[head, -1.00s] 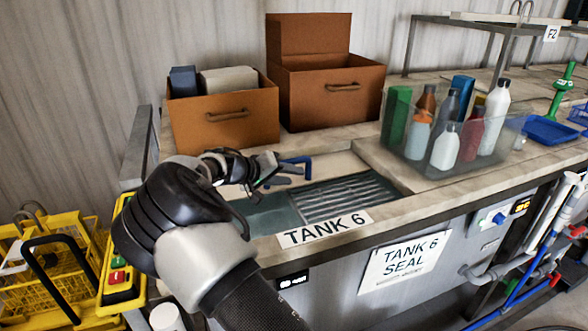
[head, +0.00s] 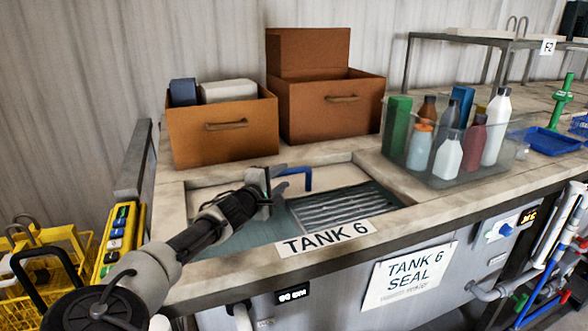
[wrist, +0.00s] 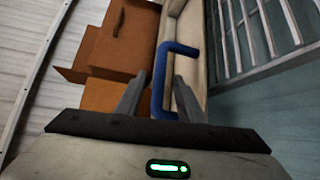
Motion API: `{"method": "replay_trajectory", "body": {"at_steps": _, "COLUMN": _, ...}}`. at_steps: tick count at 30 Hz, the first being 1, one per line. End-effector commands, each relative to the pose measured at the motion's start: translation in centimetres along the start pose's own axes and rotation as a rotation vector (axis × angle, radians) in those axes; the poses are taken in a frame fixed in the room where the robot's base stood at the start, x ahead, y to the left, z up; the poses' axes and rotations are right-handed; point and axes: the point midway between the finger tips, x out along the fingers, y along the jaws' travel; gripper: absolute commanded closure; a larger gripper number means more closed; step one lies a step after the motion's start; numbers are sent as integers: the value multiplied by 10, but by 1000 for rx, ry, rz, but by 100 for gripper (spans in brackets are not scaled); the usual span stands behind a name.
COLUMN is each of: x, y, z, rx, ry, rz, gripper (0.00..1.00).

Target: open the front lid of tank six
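Tank six (head: 190,196) is a recessed basin in the bench, with a "TANK 6" label (head: 325,237) on its front rim. Inside are teal-grey surfaces (head: 235,238) and a ribbed metal grating (head: 345,208). A blue U-shaped handle (head: 308,178) stands at the rear of the opening. In the head view I cannot tell which panel it belongs to. My gripper (head: 276,182) is just left of the handle. In the wrist view the fingers (wrist: 158,98) are apart, with part of the blue handle (wrist: 160,75) showing between and beyond them. I see no clear contact.
Two brown boxes (head: 222,125) (head: 330,112) stand behind the tank. A clear bin (head: 450,178) of bottles is at right. A "TANK 6 SEAL" sign (head: 408,277) hangs on the front. A yellow button pendant (head: 118,240) and yellow baskets (head: 50,275) are at left.

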Motion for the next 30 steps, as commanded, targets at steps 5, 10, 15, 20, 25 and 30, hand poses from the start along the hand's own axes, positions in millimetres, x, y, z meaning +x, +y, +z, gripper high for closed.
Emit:
{"method": "replay_trajectory", "body": {"at_steps": 5, "x": 41, "y": 0, "z": 1, "rx": 1, "ry": -1, "rz": -1, "gripper": 65}}
{"method": "replay_trajectory", "body": {"at_steps": 10, "x": 70, "y": 1, "z": 1, "rx": 2, "ry": -1, "rz": -1, "gripper": 65}}
{"method": "replay_trajectory", "body": {"at_steps": 15, "x": 87, "y": 0, "z": 0, "rx": 2, "ry": 0, "rz": -1, "gripper": 65}}
{"method": "replay_trajectory", "body": {"at_steps": 20, "x": 92, "y": 0, "z": 0, "rx": 2, "ry": -1, "rz": -1, "gripper": 65}}
{"method": "replay_trajectory", "body": {"at_steps": 25, "x": 92, "y": 0, "z": 0, "rx": 2, "ry": 0, "rz": -1, "gripper": 65}}
{"method": "replay_trajectory", "body": {"at_steps": 30, "x": 92, "y": 0, "z": 0, "rx": 2, "ry": 0, "rz": -1, "gripper": 87}}
